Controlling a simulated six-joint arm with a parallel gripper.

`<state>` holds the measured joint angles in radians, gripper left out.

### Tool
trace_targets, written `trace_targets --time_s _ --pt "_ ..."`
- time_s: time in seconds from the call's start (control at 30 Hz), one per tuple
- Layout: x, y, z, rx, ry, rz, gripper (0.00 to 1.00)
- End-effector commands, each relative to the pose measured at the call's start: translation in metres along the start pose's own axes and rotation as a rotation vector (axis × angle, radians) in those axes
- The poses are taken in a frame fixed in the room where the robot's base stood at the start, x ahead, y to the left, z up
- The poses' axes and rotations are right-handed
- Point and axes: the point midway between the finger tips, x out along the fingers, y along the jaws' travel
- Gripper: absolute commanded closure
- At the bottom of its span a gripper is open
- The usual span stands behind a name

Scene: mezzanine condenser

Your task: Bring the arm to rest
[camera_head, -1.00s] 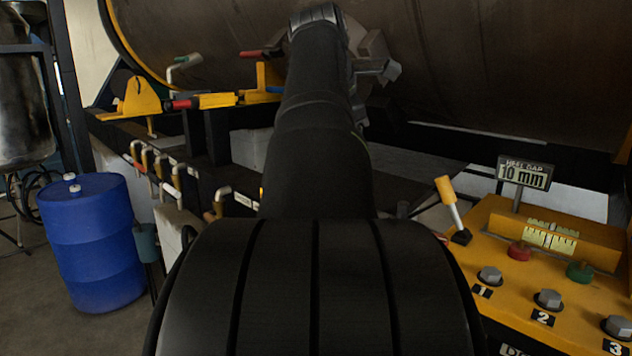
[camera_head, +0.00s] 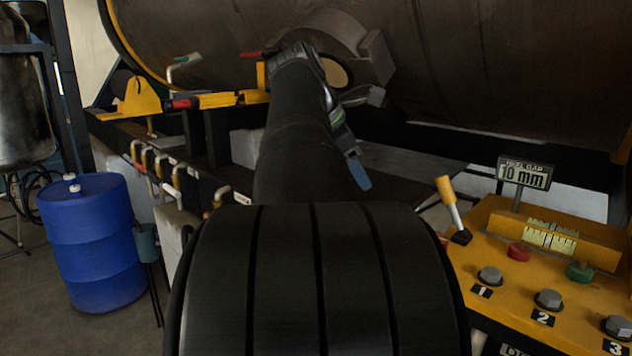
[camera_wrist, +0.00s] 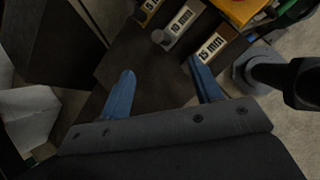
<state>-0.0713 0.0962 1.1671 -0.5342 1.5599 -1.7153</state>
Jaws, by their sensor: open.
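My gripper (camera_wrist: 160,84) shows in the wrist view with its two blue fingers spread apart and nothing between them. It hangs above a dark surface (camera_wrist: 135,50), close to a row of labelled blocks beyond the fingertips. In the head view my black arm reaches forward through the middle of the picture. A blue fingertip (camera_head: 358,174) shows to the right of the forearm, pointing down. The rest of the gripper is mostly hidden behind the arm there.
A block marked 15 mm (camera_wrist: 212,46) stands near the right finger. The large drum (camera_head: 500,65) spans the back. A yellow control panel (camera_head: 520,283) with a lever (camera_head: 448,200) stands at right. A blue barrel (camera_head: 92,243) stands on the floor at left.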

Motion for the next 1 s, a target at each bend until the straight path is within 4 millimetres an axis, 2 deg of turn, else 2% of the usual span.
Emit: trace_targets --time_s 0.33,0.57,0.8,1.0 --pt "0.022 -0.036 -0.018 0.017 -0.225 -0.246 0.42" --pt "0.023 -0.056 -0.025 0.041 -0.416 -0.363 0.42" --pt "0.015 -0.071 -0.034 0.076 -0.639 -0.437 0.42" --pt "0.045 -0.091 -0.006 0.086 -0.653 -0.442 0.42"
